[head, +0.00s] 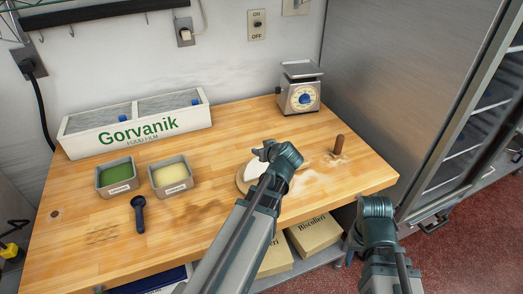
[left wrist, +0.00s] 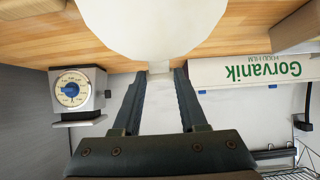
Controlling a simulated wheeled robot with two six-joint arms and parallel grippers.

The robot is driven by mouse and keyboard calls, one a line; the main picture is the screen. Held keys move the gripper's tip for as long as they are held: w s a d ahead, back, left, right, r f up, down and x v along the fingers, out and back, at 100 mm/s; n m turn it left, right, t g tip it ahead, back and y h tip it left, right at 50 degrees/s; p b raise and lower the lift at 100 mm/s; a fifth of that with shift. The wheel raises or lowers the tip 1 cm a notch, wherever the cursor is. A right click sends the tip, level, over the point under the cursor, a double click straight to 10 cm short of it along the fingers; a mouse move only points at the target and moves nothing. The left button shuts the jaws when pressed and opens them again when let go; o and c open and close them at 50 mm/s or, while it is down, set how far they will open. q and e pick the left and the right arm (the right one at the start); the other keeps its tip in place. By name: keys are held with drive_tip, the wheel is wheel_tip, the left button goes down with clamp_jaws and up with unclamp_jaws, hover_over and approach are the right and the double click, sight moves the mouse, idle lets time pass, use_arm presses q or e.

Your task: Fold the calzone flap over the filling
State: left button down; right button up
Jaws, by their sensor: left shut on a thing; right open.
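The white calzone dough (head: 256,170) lies on a round tan board (head: 241,186) near the table's middle, partly hidden behind my left arm. My left gripper (head: 262,151) is at its far edge. In the left wrist view, the dough (left wrist: 155,28) is a large pale round shape at the top, and my left gripper (left wrist: 159,72) is shut on a small pale tab (left wrist: 159,67) at its edge. The filling cannot be made out. My right gripper (head: 347,247) is open and empty, off the table's front right edge, apart from the dough.
A Gorvanik box (head: 135,133) and a scale (head: 299,97) stand behind. A brown upright peg (head: 338,146) stands right, among flour. The front left table is clear.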

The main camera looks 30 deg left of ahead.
idle(0.4)
use_arm(q)
drive_tip(key=shift+c, duration=2.2)
unclamp_jaws()
drive_tip(key=shift+s+r, duration=0.1)
use_arm(e)
drive_tip(key=shift+r, duration=0.15)
